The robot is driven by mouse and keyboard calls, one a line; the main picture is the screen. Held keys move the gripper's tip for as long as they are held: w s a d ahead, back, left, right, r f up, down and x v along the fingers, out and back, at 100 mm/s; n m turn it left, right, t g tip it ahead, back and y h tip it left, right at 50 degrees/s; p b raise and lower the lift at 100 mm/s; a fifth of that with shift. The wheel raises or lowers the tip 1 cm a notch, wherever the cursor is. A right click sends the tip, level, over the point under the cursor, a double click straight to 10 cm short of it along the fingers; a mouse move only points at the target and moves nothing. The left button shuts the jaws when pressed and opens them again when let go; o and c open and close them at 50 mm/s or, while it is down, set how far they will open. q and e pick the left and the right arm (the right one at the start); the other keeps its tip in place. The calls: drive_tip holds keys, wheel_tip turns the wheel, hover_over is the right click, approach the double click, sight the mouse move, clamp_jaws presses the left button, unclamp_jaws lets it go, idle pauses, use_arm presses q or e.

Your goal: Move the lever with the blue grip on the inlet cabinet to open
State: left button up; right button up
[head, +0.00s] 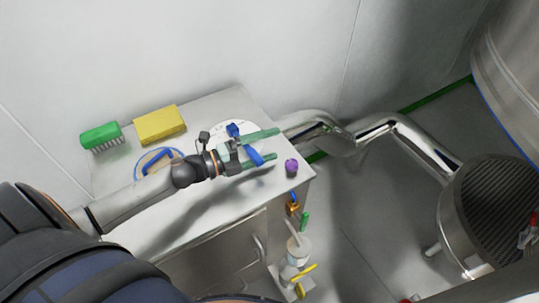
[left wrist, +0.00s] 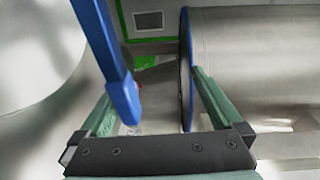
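The inlet cabinet (head: 215,205) has a pale top with a white round plate (head: 218,128) on it. A lever with a blue grip (head: 254,156) sits at this plate, with another blue part (head: 234,130) nearby. My left gripper (head: 276,144) is over the plate, its green fingers spread, partly hiding the lever. In the left wrist view the blue grip (left wrist: 118,85) is a slanting bar near the left finger, with a wide gap to the right finger. I cannot tell whether it touches a finger. My right gripper is not in view.
A green brush (head: 101,136), a yellow block (head: 160,124) and a blue ring-shaped item (head: 157,160) are on the cabinet's left. A purple knob (head: 291,166) is near its right edge. Steel pipes (head: 395,125) run right to a steel vessel (head: 455,240).

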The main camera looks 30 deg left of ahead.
use_arm(q)
wheel_tip(320, 180, up, 7)
drive_tip(key=s+d+h, duration=0.1)
drive_tip(key=d, duration=0.1)
drive_tip(key=shift+s+d+f+p, duration=0.15)
drive_tip(key=shift+s+d+p, duration=0.05)
drive_tip(key=shift+s+p, duration=0.2)
drive_tip(key=shift+m, duration=0.3)
drive_tip(key=s+d+r, duration=0.1)
drive_tip(key=s, duration=0.2)
drive_tip(key=s+d+r, duration=0.1)
drive_tip(key=s+d, duration=0.1)
drive_tip(key=s+d+r, duration=0.1)
drive_tip(key=s+r, duration=0.1)
drive_tip(key=s, duration=0.1)
drive_tip(key=shift+s+d, duration=0.2)
drive_tip(key=shift+s, duration=0.15)
drive_tip(key=shift+c, duration=0.3)
drive_tip(key=shift+a+f, duration=0.1)
drive_tip(key=shift+f, duration=0.1)
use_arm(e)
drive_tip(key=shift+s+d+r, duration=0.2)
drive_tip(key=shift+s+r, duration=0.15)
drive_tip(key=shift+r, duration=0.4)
